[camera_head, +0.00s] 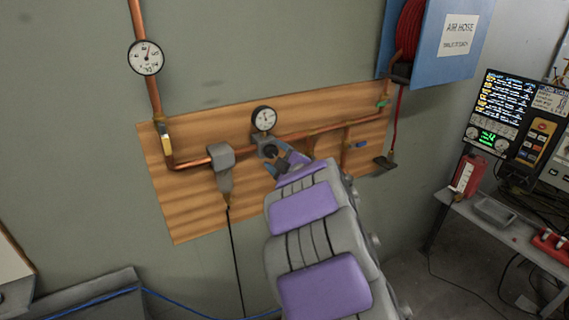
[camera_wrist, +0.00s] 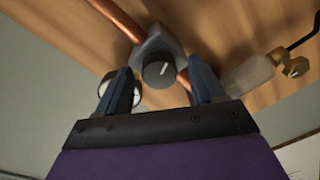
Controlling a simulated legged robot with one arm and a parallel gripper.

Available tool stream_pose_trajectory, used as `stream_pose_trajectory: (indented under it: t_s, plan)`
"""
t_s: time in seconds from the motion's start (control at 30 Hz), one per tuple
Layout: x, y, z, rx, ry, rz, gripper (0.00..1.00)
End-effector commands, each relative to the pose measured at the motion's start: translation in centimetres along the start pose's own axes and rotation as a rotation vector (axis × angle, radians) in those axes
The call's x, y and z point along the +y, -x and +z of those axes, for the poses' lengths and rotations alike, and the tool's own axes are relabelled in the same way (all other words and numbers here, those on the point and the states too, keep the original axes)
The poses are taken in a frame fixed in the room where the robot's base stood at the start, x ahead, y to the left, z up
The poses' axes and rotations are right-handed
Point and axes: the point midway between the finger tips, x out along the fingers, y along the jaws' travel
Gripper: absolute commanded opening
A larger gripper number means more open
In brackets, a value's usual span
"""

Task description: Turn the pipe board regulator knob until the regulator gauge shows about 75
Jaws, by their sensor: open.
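The regulator knob (camera_wrist: 159,73) is a dark round knob with a white mark, on a grey regulator body (camera_wrist: 157,42) on the copper pipe. In the wrist view it sits between the two fingers of my open gripper (camera_wrist: 162,85), apart from both as far as I can tell. In the head view my gripper (camera_head: 279,160) is at the regulator and partly hides it. The regulator gauge (camera_head: 264,118) is a white dial just above the regulator. Its reading is too small to make out. In the wrist view a finger mostly covers the gauge.
The wooden pipe board (camera_head: 190,205) carries copper pipe, a grey filter unit (camera_head: 222,165) and a blue-handled valve (camera_head: 359,144). Another gauge (camera_head: 146,57) is on the upper left pipe. A blue hose reel panel (camera_head: 440,65) is at upper right, above a cluttered bench (camera_head: 500,225).

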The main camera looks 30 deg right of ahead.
Motion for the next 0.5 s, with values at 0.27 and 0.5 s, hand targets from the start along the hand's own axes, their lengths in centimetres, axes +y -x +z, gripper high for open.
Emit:
stream_pose_trajectory:
  t_s: [0.27,0.5]
  plan:
    - [0.1,3.5,0.1,-0.007,0.000,0.000,0.68]
    - [0.1,8.3,0.1,-0.004,0.001,0.001,0.68]
